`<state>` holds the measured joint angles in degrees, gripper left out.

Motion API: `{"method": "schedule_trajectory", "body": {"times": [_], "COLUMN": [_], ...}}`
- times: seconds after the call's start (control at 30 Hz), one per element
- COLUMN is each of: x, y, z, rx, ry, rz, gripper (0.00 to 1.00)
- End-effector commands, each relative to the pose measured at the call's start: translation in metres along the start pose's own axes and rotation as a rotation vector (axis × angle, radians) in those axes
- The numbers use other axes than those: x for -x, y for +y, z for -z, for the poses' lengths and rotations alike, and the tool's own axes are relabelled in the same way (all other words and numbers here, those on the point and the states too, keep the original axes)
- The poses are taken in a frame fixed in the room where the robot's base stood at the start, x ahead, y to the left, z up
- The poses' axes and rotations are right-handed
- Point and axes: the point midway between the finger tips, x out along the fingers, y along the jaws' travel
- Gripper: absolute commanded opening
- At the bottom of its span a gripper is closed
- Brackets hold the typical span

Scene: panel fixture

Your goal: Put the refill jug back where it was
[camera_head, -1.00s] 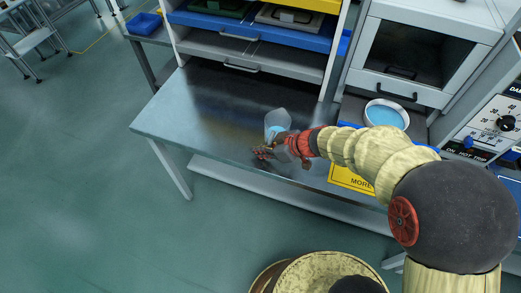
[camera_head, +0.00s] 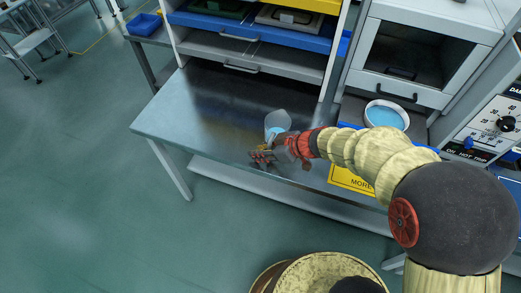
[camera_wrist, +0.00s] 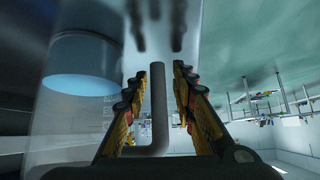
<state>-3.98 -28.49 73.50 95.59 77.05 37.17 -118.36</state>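The refill jug (camera_head: 279,119) is clear, with pale blue liquid low inside. It appears to stand upright on the grey metal bench (camera_head: 190,112), close to the front edge. My gripper (camera_head: 262,157) is at its near side, partly covering it in the head view. In the wrist view the jug (camera_wrist: 80,75) fills the left side. Its grey handle (camera_wrist: 158,105) runs up between the two yellow fingers of my gripper (camera_wrist: 159,72). The fingers are apart, with a visible gap beside the handle. The jug's base is partly hidden.
A round pan of blue liquid (camera_head: 386,116) stands to the right, by a yellow sign (camera_head: 352,179). A drawer unit (camera_head: 250,45) rises behind the bench. A dial panel (camera_head: 497,125) is at the far right. The bench's left part is clear.

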Motion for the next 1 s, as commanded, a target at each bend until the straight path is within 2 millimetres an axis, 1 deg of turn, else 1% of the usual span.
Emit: {"method": "schedule_trajectory", "body": {"times": [0.03,0.17,0.3,0.5,0.6,0.7,0.87,0.97,1.0], "x": [0.009,0.034,0.065,0.100,0.111,0.118,0.121,0.126,0.131], "y": [0.001,0.002,0.002,0.002,0.001,0.001,0.000,-0.002,-0.005], "z": [0.003,0.003,0.003,0.002,0.002,0.001,0.001,0.005,0.007], "rx": [0.000,0.000,0.000,-0.001,0.000,0.000,0.001,-0.011,-0.023], "ry": [0.002,0.002,0.002,0.002,0.002,0.001,0.000,-0.008,-0.017], "rz": [-0.003,-0.006,-0.006,-0.005,-0.002,-0.002,0.000,0.001,0.003], "gripper": [0.27,0.27,0.27,0.27,0.27,0.27,0.27,0.27,0.27]}}
